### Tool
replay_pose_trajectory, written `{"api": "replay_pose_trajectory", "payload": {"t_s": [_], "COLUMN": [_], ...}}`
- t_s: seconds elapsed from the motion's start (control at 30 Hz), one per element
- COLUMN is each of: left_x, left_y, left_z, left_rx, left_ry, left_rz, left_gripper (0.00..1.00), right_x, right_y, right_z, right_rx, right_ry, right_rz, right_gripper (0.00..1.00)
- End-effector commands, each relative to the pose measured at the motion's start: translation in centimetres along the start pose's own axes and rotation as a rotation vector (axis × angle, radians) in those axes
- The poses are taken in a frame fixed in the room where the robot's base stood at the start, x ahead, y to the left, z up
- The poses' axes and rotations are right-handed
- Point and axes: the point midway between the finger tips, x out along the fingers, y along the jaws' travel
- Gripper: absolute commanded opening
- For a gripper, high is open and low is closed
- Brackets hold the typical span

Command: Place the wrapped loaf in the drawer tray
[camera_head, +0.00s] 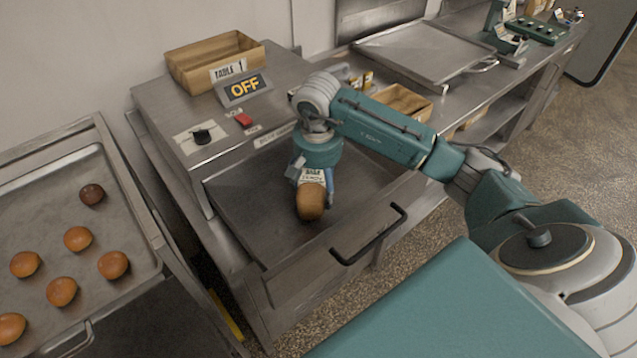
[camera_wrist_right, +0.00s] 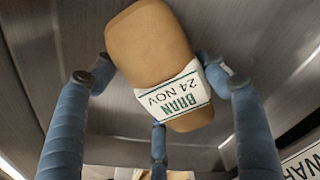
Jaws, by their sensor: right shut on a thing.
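The wrapped loaf (camera_head: 311,205) is brown with a white paper band printed "BRAN 24 NOV", clearly read in the right wrist view (camera_wrist_right: 148,45). My right gripper (camera_head: 314,188) points down and is shut on the loaf, its blue fingers around it in the right wrist view (camera_wrist_right: 158,88). The loaf is over the pulled-out metal drawer tray (camera_head: 245,198), which looks otherwise empty. I cannot tell whether the loaf touches the drawer floor. My left gripper is not in view.
The drawer's black handle (camera_head: 370,238) is at its front. Above the drawer are a wooden box (camera_head: 190,68), an "OFF" sign (camera_head: 244,88) and a red switch (camera_head: 243,120). A bun tray (camera_head: 50,205) stands at left. A flat metal tray (camera_head: 420,50) lies on the counter behind.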

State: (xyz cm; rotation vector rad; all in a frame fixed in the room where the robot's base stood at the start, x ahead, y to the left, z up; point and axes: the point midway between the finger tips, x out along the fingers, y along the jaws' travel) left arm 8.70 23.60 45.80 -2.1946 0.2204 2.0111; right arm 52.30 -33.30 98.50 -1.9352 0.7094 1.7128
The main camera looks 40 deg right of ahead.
Motion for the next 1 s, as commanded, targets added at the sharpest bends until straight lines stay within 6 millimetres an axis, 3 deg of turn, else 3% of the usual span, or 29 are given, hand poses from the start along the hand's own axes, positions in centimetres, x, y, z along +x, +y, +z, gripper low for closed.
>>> {"api": "replay_pose_trajectory", "payload": {"t_s": [0.07, 0.1, 0.17, 0.57, 0.63, 1.0], "left_x": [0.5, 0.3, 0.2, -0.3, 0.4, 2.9], "left_y": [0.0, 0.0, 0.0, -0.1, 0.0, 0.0], "left_z": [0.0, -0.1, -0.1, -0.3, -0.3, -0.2], "left_rx": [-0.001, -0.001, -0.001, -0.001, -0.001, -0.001], "left_ry": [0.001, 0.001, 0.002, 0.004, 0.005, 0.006], "left_rz": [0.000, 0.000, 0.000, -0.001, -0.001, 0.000], "left_gripper": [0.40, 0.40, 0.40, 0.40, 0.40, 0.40], "right_x": [0.4, 0.2, 0.2, -0.4, -0.8, -8.8], "right_y": [0.0, 0.0, 0.0, 0.0, -0.1, -0.1], "right_z": [0.0, 0.0, 0.0, 0.0, -0.2, -0.2], "right_rx": [0.000, 0.000, 0.000, 0.000, 0.000, 0.000], "right_ry": [0.001, 0.000, 0.000, -0.001, 0.004, 0.006], "right_rz": [0.000, 0.000, 0.000, 0.000, -0.003, -0.002], "right_gripper": [0.40, 0.80, 0.91, 0.91, 0.91, 0.91]}}
